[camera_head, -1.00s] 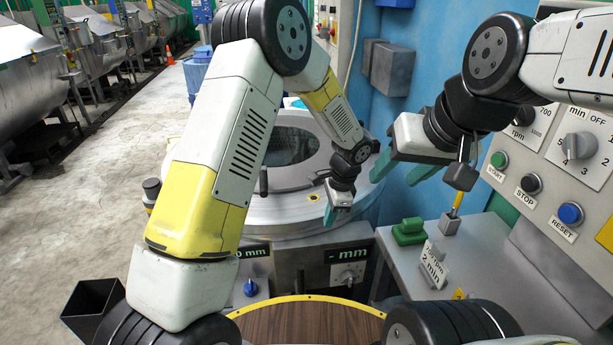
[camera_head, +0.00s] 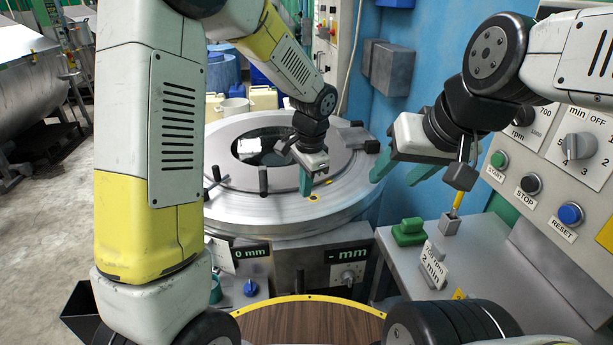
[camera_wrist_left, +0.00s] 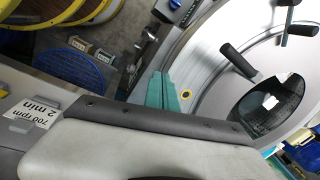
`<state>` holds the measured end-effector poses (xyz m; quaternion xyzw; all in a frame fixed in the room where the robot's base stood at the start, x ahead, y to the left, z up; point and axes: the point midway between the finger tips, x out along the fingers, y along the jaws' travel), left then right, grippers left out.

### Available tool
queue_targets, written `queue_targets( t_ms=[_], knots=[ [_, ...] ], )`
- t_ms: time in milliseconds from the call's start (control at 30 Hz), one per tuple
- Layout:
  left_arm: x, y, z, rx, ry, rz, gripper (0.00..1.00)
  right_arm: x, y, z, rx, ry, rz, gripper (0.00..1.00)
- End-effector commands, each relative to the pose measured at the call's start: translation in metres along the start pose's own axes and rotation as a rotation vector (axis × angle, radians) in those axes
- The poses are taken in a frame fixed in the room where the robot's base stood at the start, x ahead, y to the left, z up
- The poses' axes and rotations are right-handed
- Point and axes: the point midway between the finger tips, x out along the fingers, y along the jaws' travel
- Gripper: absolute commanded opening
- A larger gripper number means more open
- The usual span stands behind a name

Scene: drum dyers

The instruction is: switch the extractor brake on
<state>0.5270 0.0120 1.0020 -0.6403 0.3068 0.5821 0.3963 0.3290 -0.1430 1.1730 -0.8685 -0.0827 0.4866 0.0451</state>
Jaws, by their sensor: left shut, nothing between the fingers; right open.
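The extractor (camera_head: 225,205) is a round grey machine with a wide rim, a dark round window and black handles. It also shows in the left wrist view (camera_wrist_left: 205,75). My left gripper (camera_head: 305,182) has its teal fingers together and empty, over the right part of the rim near a yellow-ringed mark; the fingers also show in the left wrist view (camera_wrist_left: 160,92). A blue knob (camera_head: 250,288) and a grey knob (camera_head: 347,278) sit on its front. No part is legibly labelled as the brake. My right gripper (camera_head: 396,178) is open and empty, before the blue wall.
A control panel (camera_head: 550,185) with START, STOP and RESET buttons and dials stands at right. Below it, a grey bench holds a green block (camera_head: 408,232), a yellow lever (camera_head: 457,203) and an rpm/min card (camera_head: 433,265). A brown round top (camera_head: 310,325) lies in front.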

Motion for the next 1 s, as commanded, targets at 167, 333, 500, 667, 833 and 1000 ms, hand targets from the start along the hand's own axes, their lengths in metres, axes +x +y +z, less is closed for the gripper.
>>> queue_targets(
  t_ms=[167,333,500,667,833,1000],
  knots=[
    [0.0,0.0,0.0,0.001,0.0,0.0,0.0,0.0,0.0,0.0,0.0,0.0,0.0,0.51],
    [0.005,0.0,-0.004,0.007,-0.006,0.004,0.0,0.0,0.0,0.0,0.0,0.0,0.0,0.51],
    [0.033,0.001,-0.025,0.045,-0.042,0.023,0.0,0.0,0.0,0.0,0.0,0.0,0.0,0.51],
    [0.082,0.009,-0.056,0.103,-0.1,0.055,0.0,0.0,0.0,0.0,0.0,0.0,0.0,0.51],
    [0.139,0.024,-0.083,0.165,-0.16,0.087,0.0,0.0,0.0,0.0,0.0,0.0,0.0,0.51],
    [0.186,0.039,-0.098,0.21,-0.207,0.11,0.0,0.0,0.0,0.0,0.0,0.0,0.0,0.51]
  ],
)
